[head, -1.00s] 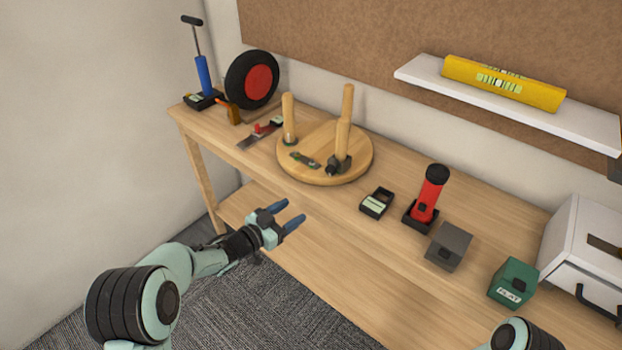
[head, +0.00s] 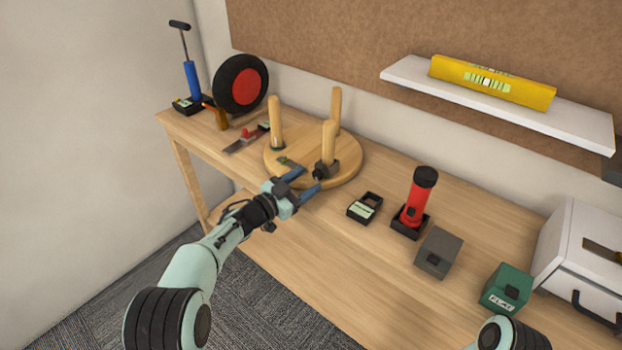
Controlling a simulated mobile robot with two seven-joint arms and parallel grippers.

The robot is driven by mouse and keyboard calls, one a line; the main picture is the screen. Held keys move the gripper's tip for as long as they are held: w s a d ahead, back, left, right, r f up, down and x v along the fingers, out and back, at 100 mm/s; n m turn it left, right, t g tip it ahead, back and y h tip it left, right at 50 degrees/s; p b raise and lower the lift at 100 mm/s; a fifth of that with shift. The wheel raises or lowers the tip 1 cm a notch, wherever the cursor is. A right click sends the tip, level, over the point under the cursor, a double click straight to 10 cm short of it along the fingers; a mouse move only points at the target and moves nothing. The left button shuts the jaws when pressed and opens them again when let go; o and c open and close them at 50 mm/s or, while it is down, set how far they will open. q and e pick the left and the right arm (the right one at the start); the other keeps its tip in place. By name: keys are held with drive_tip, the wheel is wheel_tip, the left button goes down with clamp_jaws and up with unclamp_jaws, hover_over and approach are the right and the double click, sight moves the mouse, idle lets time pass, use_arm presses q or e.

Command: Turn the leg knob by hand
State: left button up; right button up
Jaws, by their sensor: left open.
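A round wooden stool top (head: 348,172) lies upside down on the workbench with three wooden legs standing up from it. The front right leg (head: 329,140) has a dark clamp-like knob piece (head: 325,170) around its base. My left gripper (head: 307,181) is open at the near edge of the round top, its blue fingers pointing toward that knob. The far finger overlaps the top's rim in the picture; I cannot tell whether either finger touches it. Nothing is held. Only a rounded part of my right arm shows at the bottom right; its gripper is out of view.
On the workbench (head: 300,255) stand a black tray (head: 365,207), red flashlight (head: 417,195), grey box (head: 438,252), green box (head: 506,287) and white case (head: 580,250). A wheel (head: 241,85) and blue pump (head: 191,80) stand back left. A shelf (head: 420,85) holds a yellow level (head: 493,81).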

sight(319, 173)
use_arm(q)
drive_tip(key=shift+x, duration=1.4)
use_arm(e)
drive_tip(key=shift+w+d+f, duration=0.1)
use_arm(q)
drive_tip(key=c, duration=1)
drive_tip(key=shift+s+a+r+n+p, duration=0.1)
drive_tip(key=shift+r+n+p, duration=0.05)
drive_tip(key=shift+n+p, duration=0.8)
drive_tip(key=shift+c, duration=0.2)
drive_tip(key=shift+n+p, duration=0.25)
drive_tip(key=shift+p, duration=0.2)
use_arm(e)
drive_tip(key=shift+g, duration=0.5)
drive_tip(key=s+r, duration=0.1)
drive_tip(key=s+a+r, duration=0.1)
drive_tip(key=r, duration=0.1)
drive_tip(key=shift+s+r, duration=0.1)
drive_tip(key=shift+s, duration=0.25)
